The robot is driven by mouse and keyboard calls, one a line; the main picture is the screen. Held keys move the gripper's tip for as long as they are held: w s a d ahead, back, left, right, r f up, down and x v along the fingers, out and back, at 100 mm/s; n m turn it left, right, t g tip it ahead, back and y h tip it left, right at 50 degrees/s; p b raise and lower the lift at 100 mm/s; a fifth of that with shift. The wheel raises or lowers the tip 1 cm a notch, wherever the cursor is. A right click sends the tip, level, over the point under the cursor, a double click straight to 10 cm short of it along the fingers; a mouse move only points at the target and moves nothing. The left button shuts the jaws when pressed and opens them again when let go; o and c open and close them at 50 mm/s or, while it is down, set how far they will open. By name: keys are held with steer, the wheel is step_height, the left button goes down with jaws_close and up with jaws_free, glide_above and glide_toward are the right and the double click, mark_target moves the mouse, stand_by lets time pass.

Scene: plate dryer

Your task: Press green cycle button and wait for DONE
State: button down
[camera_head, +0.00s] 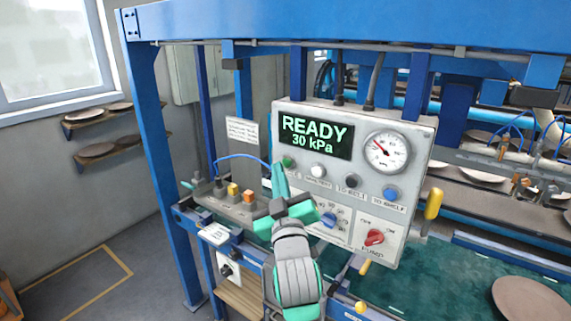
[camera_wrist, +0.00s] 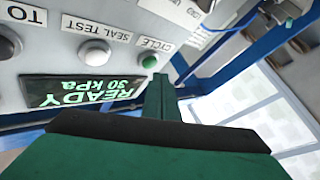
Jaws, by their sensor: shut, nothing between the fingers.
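The grey control panel (camera_head: 358,227) has a lit display (camera_head: 315,135) reading "READY 30 kPa". The green cycle button (camera_head: 287,161) is at the upper left of the button row, under the display. It also shows in the wrist view (camera_wrist: 149,61), with the label CYCLE beside it. My gripper (camera_head: 278,168) is shut and empty, its fingertips just in front of and beside the green button. In the wrist view the closed fingers (camera_wrist: 161,82) end close to the button, and its face is uncovered. I cannot tell whether they touch the panel.
White (camera_head: 318,171), black (camera_head: 353,181) and blue (camera_head: 390,193) buttons continue the row. Below are a blue knob (camera_head: 329,219) and a red switch (camera_head: 375,237). A pressure gauge (camera_head: 387,151) is at upper right, a yellow handle (camera_head: 433,204) beyond the right edge. A blue frame post (camera_head: 165,170) stands left.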

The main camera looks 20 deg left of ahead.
stand_by(0.3)
steer(key=shift+w+d, duration=0.15)
steer(key=shift+w, duration=0.3)
